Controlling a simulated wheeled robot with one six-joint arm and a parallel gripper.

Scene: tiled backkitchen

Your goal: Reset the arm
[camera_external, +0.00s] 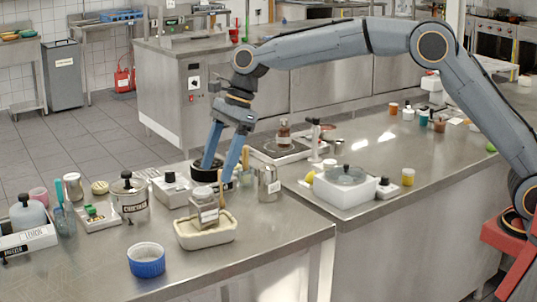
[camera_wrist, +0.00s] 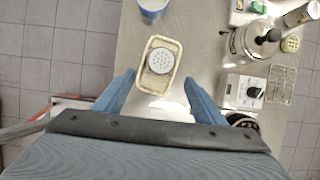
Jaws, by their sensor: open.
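My gripper (camera_external: 219,176) hangs from my arched arm over the near steel counter (camera_external: 285,232), its two blue fingers pointing down. The fingers are spread, with nothing between them that I can make out. In the wrist view my gripper (camera_wrist: 159,78) also shows both fingertips wide apart. A cream dish (camera_external: 190,242) holding a glass jar with a pale lid (camera_external: 205,195) stands just in front of the fingers. From above, the dish (camera_wrist: 177,45) and the perforated jar lid (camera_wrist: 161,61) lie beyond the fingertips. The fingers' exact height is unclear.
A blue ramekin (camera_external: 146,261) stands near the front edge. A lidded canister (camera_external: 130,197), a steel pitcher (camera_external: 269,184) and a dark round bowl (camera_external: 205,170) crowd around my gripper. A white container (camera_external: 345,189) stands farther right. The counter's front right corner is clear.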

